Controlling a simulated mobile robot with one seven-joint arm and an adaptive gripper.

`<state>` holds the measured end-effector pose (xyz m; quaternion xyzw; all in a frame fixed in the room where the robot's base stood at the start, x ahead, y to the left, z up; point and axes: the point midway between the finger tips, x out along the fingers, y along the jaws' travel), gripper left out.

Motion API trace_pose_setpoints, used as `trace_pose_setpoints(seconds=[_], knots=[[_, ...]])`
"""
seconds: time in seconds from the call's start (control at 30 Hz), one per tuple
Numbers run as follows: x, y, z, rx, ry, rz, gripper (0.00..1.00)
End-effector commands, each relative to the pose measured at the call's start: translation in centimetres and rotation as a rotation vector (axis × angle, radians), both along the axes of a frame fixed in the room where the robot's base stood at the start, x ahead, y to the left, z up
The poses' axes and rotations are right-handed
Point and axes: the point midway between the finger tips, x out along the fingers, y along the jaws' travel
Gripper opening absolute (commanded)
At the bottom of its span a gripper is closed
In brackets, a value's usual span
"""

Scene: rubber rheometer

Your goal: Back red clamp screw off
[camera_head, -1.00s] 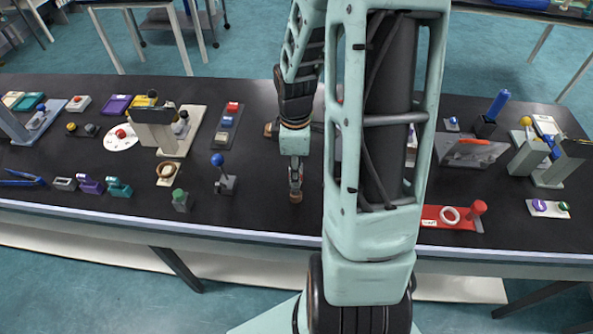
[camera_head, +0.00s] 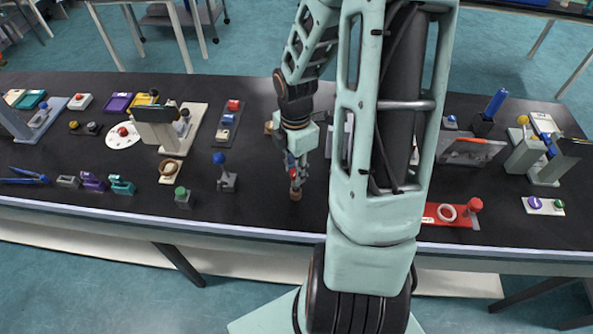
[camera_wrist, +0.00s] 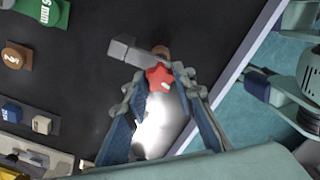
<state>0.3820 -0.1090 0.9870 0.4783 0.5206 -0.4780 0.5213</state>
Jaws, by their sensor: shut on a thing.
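The red clamp screw (camera_wrist: 159,76) is a star-shaped red knob between my gripper's fingertips in the wrist view. It also shows as a small red spot in the head view (camera_head: 293,173). My gripper (camera_wrist: 160,88) is shut on the red knob, with a fingertip on each side of it. In the head view my gripper (camera_head: 295,178) points down near the table's front edge. A grey block (camera_wrist: 122,48) and a brown round part (camera_wrist: 161,51) lie just beyond the knob. The screw's shaft is hidden.
A blue-knobbed lever (camera_head: 226,181) and a green-knobbed block (camera_head: 183,197) stand to the left on the black table. The table's front edge (camera_wrist: 225,85) is close to my gripper.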

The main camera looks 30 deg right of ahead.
Motion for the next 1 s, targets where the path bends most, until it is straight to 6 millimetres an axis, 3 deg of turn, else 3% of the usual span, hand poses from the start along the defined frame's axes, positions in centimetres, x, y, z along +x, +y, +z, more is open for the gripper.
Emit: trace_pose_setpoints(seconds=[0.27,0.6,0.87,0.9,1.0], knots=[[-0.11,-0.03,-0.09,0.001,0.002,0.018,0.00],[-0.15,-0.02,-0.12,0.001,0.002,0.372,0.00],[-0.15,0.01,-0.12,0.001,0.003,0.399,0.00],[-0.15,0.01,-0.12,0.001,0.003,0.399,0.26],[-0.14,0.01,-0.11,0.001,0.002,0.398,0.36]])
